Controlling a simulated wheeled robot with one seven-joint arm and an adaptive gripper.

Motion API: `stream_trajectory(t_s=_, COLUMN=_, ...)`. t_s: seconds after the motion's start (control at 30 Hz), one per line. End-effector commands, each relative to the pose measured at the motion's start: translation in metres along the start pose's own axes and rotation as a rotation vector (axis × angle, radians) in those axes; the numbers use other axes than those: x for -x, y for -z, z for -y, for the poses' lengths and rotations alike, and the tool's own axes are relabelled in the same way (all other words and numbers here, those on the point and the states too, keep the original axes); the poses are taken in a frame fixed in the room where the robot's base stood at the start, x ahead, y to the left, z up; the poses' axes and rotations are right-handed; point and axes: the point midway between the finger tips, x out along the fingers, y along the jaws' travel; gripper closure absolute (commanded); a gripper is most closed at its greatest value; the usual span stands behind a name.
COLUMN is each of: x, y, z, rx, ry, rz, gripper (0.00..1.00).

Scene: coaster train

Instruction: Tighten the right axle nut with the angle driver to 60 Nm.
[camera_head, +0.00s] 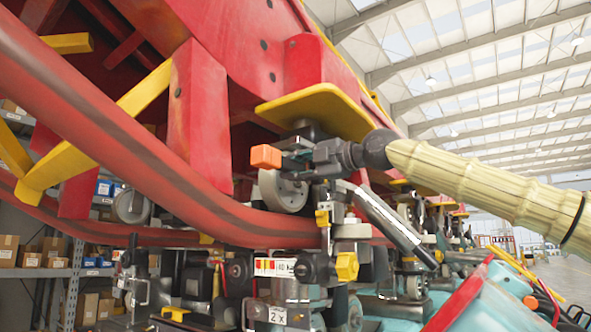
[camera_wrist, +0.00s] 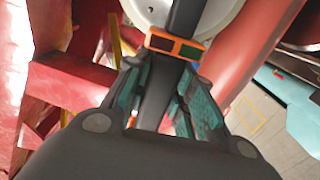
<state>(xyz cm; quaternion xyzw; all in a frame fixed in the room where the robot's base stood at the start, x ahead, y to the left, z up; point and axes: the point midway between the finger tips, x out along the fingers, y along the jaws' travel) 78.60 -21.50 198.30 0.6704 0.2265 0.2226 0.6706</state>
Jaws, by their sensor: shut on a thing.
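My gripper (camera_head: 300,160) is at the end of my cream-sleeved arm, under the yellow plate of the red car. In the wrist view its teal-padded fingers (camera_wrist: 170,95) are shut on a dark tool, apparently the angle driver (camera_wrist: 181,46), with an orange band holding two small windows. An orange block (camera_head: 266,157) shows at its left end in the head view. The driver's dark bar crosses in front of a pale wheel (camera_wrist: 145,10); contact cannot be told. A grey wheel (camera_head: 283,192) shows just below the gripper in the head view. I cannot make out the right axle nut.
A thick red rail (camera_head: 130,150) curves close below and left of the gripper. Red car framework (camera_head: 199,120) and a yellow plate (camera_head: 320,110) crowd it above. Wheel assemblies and a silver cylinder (camera_head: 390,222) stand below. Shelves with boxes (camera_head: 40,255) are at far left.

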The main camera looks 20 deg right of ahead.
Motion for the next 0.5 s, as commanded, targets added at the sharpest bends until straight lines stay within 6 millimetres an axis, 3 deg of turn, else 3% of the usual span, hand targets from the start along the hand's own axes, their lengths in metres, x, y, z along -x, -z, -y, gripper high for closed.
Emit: stream_trajectory(t_s=0.5, x=-0.0026, y=0.0007, z=-0.0033, rx=0.001, ry=-0.005, rz=0.0, gripper=1.0)
